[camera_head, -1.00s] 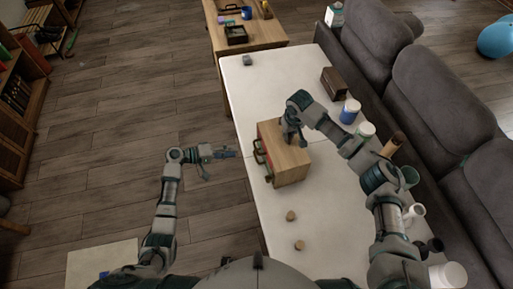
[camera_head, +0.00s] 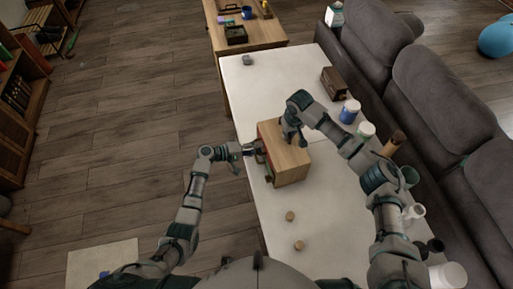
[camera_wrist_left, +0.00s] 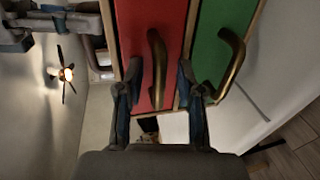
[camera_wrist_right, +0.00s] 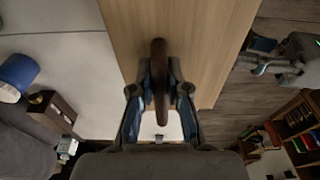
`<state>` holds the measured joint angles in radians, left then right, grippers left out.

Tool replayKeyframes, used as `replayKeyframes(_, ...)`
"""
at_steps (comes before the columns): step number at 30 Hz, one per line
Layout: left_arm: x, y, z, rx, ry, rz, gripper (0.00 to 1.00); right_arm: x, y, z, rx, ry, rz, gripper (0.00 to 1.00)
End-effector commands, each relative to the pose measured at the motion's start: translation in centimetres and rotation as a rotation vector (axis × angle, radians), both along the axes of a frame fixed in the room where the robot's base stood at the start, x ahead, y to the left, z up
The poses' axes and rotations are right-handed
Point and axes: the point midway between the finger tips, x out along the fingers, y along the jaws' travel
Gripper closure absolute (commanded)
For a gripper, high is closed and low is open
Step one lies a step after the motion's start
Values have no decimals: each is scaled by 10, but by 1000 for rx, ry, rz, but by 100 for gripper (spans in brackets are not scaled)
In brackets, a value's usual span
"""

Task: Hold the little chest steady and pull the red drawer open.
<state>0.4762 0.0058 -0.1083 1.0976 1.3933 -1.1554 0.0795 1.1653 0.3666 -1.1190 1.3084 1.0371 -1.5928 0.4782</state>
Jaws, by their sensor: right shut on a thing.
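The little wooden chest (camera_head: 288,157) stands on the white table, its drawer side facing left. In the left wrist view its front has a red drawer (camera_wrist_left: 129,35) beside a green drawer (camera_wrist_left: 208,45), each with a bronze bow handle. My left gripper (camera_head: 252,149) is at this front. Its fingers (camera_wrist_left: 159,85) are apart, one on each side of the red drawer's handle (camera_wrist_left: 157,65), and I see no grip on it. My right gripper (camera_wrist_right: 160,92) is shut on the dark brown handle (camera_wrist_right: 159,62) on top of the chest. The red drawer looks closed.
Two small wooden knobs (camera_head: 290,216) lie on the table (camera_head: 262,105) in front of the chest. Jars and cups, including a blue-and-white jar (camera_head: 349,112), line the right edge by the grey sofa (camera_head: 440,95). A dark box (camera_head: 334,82) stands farther back.

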Motion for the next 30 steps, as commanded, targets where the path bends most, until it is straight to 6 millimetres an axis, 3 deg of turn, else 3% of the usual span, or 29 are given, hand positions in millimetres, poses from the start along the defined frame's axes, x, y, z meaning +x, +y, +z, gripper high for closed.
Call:
replayKeyframes(5, 0, 0, 0, 0, 0, 0, 63, 0, 0, 1, 1, -1, 0, 100)
replayKeyframes(9, 0, 0, 0, 0, 0, 0, 98, 0, 0, 1, 1, -1, 0, 100)
replayKeyframes(10, 0, 0, 0, 0, 0, 0, 100, 0, 0, 1, 1, -1, 0, 100)
replayKeyframes(19, -1, 5, -1, 1, 2, 1, 100, 0, 0, 1, 1, -1, 0, 100)
replayKeyframes(30, -24, 72, -2, 3, 3, 1, 100, 1, -1, 1, 0, -1, -1, 100)
